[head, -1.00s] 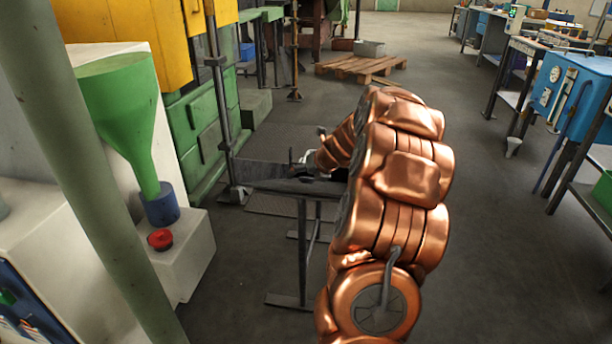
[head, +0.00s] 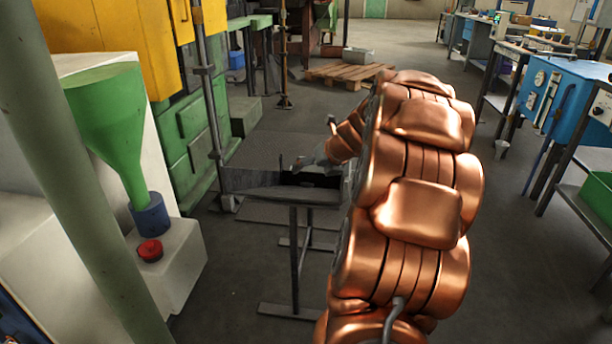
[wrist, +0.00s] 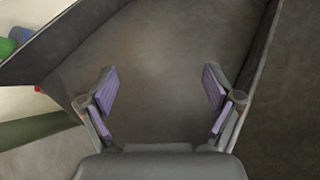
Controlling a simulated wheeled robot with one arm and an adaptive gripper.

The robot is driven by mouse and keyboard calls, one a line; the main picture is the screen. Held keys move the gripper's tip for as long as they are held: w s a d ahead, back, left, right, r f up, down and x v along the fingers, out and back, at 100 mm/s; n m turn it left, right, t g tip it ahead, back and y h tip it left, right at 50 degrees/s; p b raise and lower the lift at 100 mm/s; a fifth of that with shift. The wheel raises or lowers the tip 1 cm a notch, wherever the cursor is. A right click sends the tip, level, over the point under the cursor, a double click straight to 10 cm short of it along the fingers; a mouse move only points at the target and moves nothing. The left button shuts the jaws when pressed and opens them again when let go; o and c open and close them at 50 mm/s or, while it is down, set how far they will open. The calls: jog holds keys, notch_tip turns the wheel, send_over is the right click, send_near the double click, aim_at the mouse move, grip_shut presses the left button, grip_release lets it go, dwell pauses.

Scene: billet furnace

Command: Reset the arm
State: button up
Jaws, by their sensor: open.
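My gripper (wrist: 160,95) is open and empty in the wrist view, its two purple-padded fingers spread wide. Below it is the bare grey floor of a metal trough (wrist: 165,45) with raised side walls. In the head view my copper-coloured arm reaches forward, and its far end is at the trough on a dark stand (head: 262,183). I see nothing between the fingers.
A green funnel (head: 115,120) over a blue cup and a red button (head: 150,250) stand at the left. A green post (head: 75,180) crosses the near left. A wooden pallet (head: 345,73) lies farther back. Blue equipment (head: 565,95) and benches line the right.

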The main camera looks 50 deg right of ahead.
jog(key=shift+s+r, duration=0.45)
jog(key=shift+r, duration=0.05)
